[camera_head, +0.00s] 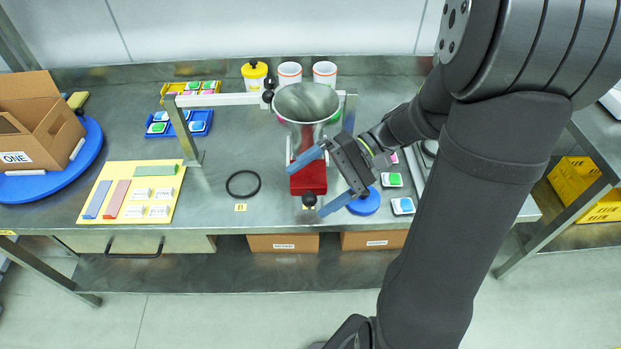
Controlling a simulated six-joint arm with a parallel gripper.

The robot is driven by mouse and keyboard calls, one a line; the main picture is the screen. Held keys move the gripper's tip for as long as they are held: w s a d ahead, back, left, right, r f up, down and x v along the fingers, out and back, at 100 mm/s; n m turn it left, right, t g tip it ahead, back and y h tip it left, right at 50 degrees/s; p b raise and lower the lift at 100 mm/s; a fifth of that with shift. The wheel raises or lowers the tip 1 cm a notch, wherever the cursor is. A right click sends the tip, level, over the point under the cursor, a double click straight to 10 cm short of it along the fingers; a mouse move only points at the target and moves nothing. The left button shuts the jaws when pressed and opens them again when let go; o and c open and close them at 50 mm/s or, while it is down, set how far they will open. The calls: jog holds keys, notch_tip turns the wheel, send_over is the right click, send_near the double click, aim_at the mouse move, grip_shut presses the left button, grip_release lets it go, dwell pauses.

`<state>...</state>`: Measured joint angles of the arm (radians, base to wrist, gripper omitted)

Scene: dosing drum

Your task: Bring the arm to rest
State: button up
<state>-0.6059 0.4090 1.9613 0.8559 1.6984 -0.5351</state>
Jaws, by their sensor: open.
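My gripper (318,183) is open, with its two blue fingers spread apart over the front middle of the metal table (225,215). No object shows between the fingertips except the red block (308,180) behind and below them. My dark arm reaches in from the right and hides part of the table's right side. A metal funnel or drum (306,102) stands just behind the gripper, held at a frame with a white bar (225,99). Whether a finger touches the red block cannot be told.
A black ring (243,184) lies left of the gripper, a blue disc (365,203) close to its right. A yellow board (130,168) with coloured strips and a cardboard box (38,118) on a blue round plate (88,158) are at left. Cups (324,73) stand behind.

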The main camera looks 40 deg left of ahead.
jog(key=w+a+r+n+t+h, duration=0.25)
jog(key=r+n+t, duration=0.55)
jog(key=r, duration=0.5)
jog(key=w+a+r+n+t+h, duration=0.25)
jog(key=r+n+t, duration=0.25)
jog(key=r+n, duration=0.65)
notch_tip(320, 180, down, 8)
jog(key=s+m, duration=0.1)
jog(key=shift+a+m+y, duration=0.25)
jog(key=shift+m+y, duration=0.1)
jog(key=shift+y, duration=0.05)
jog(key=shift+r, duration=0.1)
notch_tip(320, 180, up, 10)
jog(key=shift+d, duration=0.15)
